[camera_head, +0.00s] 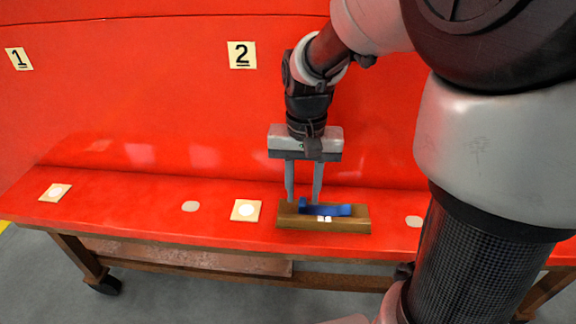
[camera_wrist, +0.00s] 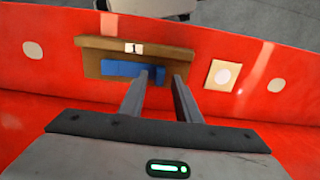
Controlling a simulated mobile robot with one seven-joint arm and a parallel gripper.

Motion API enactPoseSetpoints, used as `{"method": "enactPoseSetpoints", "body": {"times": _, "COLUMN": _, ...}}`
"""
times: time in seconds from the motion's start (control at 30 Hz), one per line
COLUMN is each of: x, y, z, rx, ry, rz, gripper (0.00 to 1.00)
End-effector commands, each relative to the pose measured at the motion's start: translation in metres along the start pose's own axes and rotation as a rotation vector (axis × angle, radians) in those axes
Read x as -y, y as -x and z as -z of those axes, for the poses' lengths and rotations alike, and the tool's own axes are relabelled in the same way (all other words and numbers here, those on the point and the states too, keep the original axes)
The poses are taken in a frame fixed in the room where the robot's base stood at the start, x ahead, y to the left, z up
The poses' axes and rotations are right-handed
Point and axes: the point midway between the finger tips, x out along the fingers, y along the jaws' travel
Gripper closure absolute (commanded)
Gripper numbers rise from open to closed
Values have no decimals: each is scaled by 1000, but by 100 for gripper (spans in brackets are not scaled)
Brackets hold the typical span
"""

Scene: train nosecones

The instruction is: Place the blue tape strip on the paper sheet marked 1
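The blue tape strip (camera_head: 335,210) lies on top of a brown wooden block (camera_head: 350,226) on the red ledge; it also shows in the wrist view (camera_wrist: 119,68). One end of the strip is raised. My gripper (camera_head: 303,200) points down above the block, fingers apart. In the wrist view my gripper (camera_wrist: 160,76) is open, and the strip's end shows between the fingertips; contact cannot be told. A paper sheet with a white circle (camera_head: 55,192) lies at the ledge's far left, below the wall label 1 (camera_head: 19,58).
A second paper sheet (camera_head: 246,210) lies just left of the block, below the label 2 (camera_head: 241,55). The block carries a small white tag (camera_wrist: 133,47). A red wall rises behind the ledge. The ledge (camera_head: 140,208) is clear between the two sheets, apart from a flat pale spot (camera_head: 190,206).

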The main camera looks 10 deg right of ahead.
Motion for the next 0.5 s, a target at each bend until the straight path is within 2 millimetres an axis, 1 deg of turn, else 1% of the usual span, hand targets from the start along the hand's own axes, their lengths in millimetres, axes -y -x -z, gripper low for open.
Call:
{"method": "enactPoseSetpoints", "body": {"times": 0.03, "x": 0, "y": 12, "z": 1, "rx": -5, "ry": 0, "rz": 2, "gripper": 70}}
{"method": "enactPoseSetpoints", "body": {"times": 0.1, "x": 0, "y": 28, "z": 1, "rx": -6, "ry": 0, "rz": 2, "gripper": 70}}
{"method": "enactPoseSetpoints", "body": {"times": 0.3, "x": 0, "y": 71, "z": 1, "rx": -5, "ry": 0, "rz": 2, "gripper": 70}}
{"method": "enactPoseSetpoints", "body": {"times": 0.4, "x": 0, "y": 87, "z": 1, "rx": -4, "ry": 0, "rz": 1, "gripper": 70}}
{"method": "enactPoseSetpoints", "body": {"times": 0.5, "x": 0, "y": 98, "z": 0, "rx": -2, "ry": 0, "rz": 1, "gripper": 70}}
